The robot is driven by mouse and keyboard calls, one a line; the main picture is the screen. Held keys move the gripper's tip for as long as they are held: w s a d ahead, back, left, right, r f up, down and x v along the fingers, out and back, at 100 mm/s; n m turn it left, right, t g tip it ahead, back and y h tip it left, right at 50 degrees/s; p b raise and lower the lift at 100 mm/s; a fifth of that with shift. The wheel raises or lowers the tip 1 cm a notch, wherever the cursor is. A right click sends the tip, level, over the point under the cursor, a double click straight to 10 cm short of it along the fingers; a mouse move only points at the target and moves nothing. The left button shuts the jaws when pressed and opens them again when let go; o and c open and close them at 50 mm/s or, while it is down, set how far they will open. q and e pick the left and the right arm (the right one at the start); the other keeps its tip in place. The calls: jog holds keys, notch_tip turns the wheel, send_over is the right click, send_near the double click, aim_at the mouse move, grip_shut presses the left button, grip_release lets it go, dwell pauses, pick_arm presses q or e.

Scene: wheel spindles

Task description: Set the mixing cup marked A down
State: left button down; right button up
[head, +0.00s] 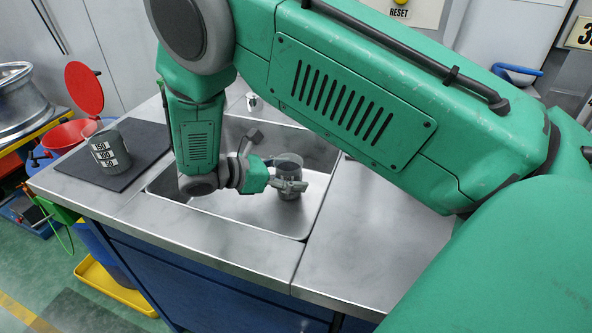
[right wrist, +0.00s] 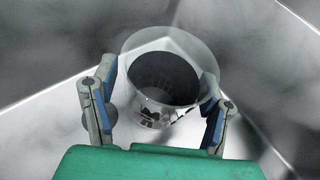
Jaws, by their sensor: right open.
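A clear cup with a dark inside (head: 288,170) stands upright in the steel sink. It also shows in the right wrist view (right wrist: 155,112), with dark markings on its wall that I cannot read as an A. My right gripper (head: 288,185) is at the cup, and in the right wrist view its two fingers (right wrist: 160,82) are apart on either side of the cup. They look open, not clamped. Part of the cup is hidden by the fingers in the head view. My left gripper is out of view.
A grey measuring cup (head: 108,150) marked 150, 100 and 50 stands on a dark mat (head: 142,150) left of the sink. The sink's walls (head: 322,150) surround the clear cup. The steel counter (head: 370,225) right of the sink is bare. A red bin with its lid raised (head: 84,88) is behind the grey cup.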

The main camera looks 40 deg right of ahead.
jog(key=v, duration=1)
jog(key=shift+p, duration=0.3)
jog(key=shift+v, duration=0.75)
jog(key=shift+s+a+f, duration=0.1)
jog(key=shift+s, duration=0.05)
